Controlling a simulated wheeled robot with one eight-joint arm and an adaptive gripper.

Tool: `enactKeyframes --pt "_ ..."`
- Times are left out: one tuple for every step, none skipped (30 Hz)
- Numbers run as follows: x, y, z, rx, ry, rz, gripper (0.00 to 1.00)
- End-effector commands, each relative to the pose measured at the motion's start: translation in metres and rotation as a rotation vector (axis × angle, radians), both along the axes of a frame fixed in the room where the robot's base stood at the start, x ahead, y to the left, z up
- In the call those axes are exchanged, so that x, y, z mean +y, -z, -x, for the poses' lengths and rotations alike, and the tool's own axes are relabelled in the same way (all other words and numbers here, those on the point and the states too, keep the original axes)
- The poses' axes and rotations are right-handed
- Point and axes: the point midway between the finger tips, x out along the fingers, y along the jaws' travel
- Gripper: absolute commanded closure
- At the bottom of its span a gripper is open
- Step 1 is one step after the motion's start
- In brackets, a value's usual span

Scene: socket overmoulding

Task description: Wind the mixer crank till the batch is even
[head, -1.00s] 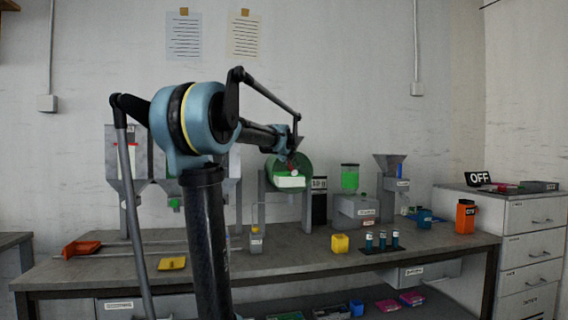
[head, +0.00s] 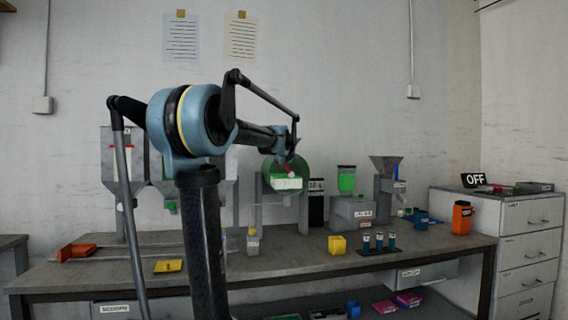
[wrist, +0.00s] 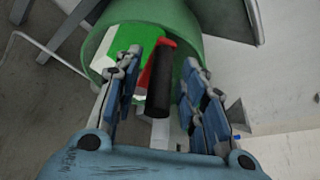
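The mixer is a green drum (head: 268,168) on a grey stand at the back of the bench. It also fills the top of the wrist view (wrist: 186,22). Its crank has a red arm (wrist: 166,45) and a black handle (wrist: 158,90). My gripper (wrist: 163,100) is open, with one blue-and-black finger on each side of the black handle and visible gaps between. In the head view my gripper (head: 291,158) is small and dark in front of the drum and hides part of the crank. The batch inside cannot be made out.
Grey hoppers stand left of the mixer. A scale with a green jar (head: 347,180) and a grey funnel unit (head: 386,178) stand right. A yellow cup (head: 337,245), several vials and an orange bottle (head: 462,218) are on the bench. The front middle is mostly clear.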

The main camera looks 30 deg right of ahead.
Motion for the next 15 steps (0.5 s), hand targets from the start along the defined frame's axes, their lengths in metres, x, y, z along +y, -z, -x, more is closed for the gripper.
enactKeyframes --pt "0.000 0.000 0.000 0.000 0.000 0.000 0.62" --pt "0.001 0.000 0.001 0.000 0.000 0.000 0.62" --pt "0.002 -0.001 0.002 0.000 0.000 0.000 0.62" --pt "0.002 -0.001 0.003 0.000 0.000 0.000 0.62" --pt "0.004 -0.002 0.004 0.000 0.000 0.000 0.62" --pt "0.005 -0.003 0.007 0.000 0.000 0.000 0.62" --pt "0.007 -0.004 0.010 0.000 0.000 0.000 0.62" --pt "0.009 -0.005 0.012 -0.001 0.000 -0.001 0.62" --pt "0.011 -0.006 0.016 -0.001 0.000 -0.001 0.62" --pt "0.014 -0.007 0.020 -0.001 0.001 -0.002 0.62" --pt "0.016 -0.008 0.024 -0.001 0.000 -0.001 0.62" --pt "0.019 -0.010 0.029 -0.001 0.001 0.000 0.62" --pt "0.021 -0.011 0.032 0.000 0.001 0.000 0.62" --pt "0.024 -0.013 0.036 0.000 0.001 0.000 0.62" --pt "0.027 -0.014 0.041 0.000 0.002 0.000 0.62"
